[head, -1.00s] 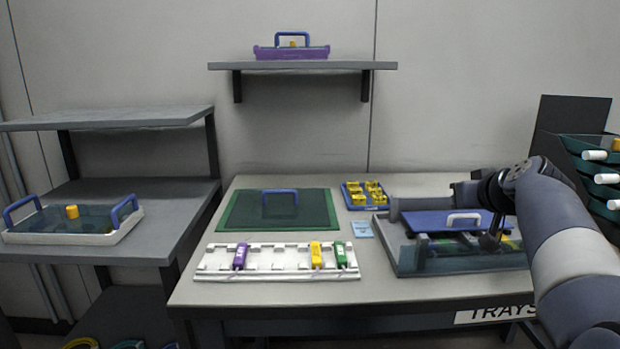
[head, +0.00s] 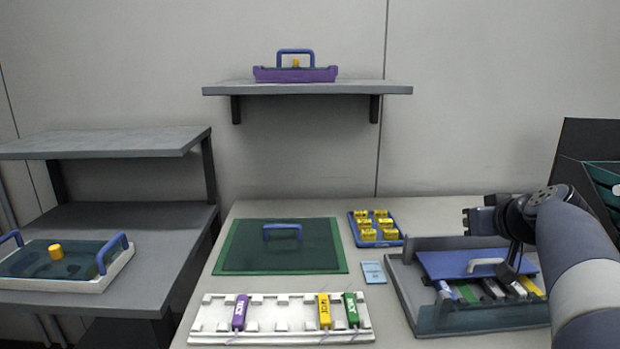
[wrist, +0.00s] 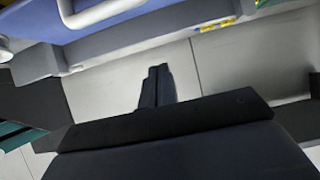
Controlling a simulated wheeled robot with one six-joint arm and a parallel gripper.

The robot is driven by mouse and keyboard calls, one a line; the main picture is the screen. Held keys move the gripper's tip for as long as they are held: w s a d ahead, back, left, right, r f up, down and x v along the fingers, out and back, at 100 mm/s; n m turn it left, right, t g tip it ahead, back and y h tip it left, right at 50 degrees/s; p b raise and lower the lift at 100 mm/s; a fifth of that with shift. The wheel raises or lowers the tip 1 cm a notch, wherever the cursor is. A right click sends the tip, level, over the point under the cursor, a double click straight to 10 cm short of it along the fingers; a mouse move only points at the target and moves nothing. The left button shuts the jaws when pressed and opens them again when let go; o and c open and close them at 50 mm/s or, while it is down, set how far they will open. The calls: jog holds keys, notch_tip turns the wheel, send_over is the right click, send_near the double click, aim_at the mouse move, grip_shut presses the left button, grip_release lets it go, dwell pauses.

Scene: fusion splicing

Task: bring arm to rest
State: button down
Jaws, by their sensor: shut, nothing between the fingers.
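My arm (head: 575,255) reaches in from the right in the head view. My gripper (head: 513,257) hangs down over the right side of the grey tray with the blue lid; its fingertips are hard to make out there. In the wrist view my gripper's fingers (wrist: 156,86) are together with nothing between them. The blue lid (head: 445,264) with a white handle (head: 486,265) sits tilted at the back of the grey tray (head: 470,322). The same blue lid and white handle show at the top left of the wrist view (wrist: 40,22).
A white rack (head: 280,325) holds one purple, one yellow and one green piece. A green mat (head: 235,268) with a blue handle, a blue tray of yellow blocks (head: 390,242) and a light blue card (head: 373,272) lie on the table. Shelves stand left and above; a dark rack (head: 590,150) stands right.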

jog(key=shift+w+r+p, duration=0.45)
jog(key=shift+w+p, duration=0.35)
jog(key=shift+p, duration=1.3)
jog(key=w+g+p, duration=0.3)
jog(key=g+p, duration=0.1)
jog(key=p, duration=0.8)
jog(key=shift+a+p, duration=0.1)
jog(key=shift+p, duration=0.3)
jog(key=shift+w+f+g+p, duration=0.25)
jog(key=shift+w+g+p, duration=0.15)
jog(key=shift+p, duration=1.05)
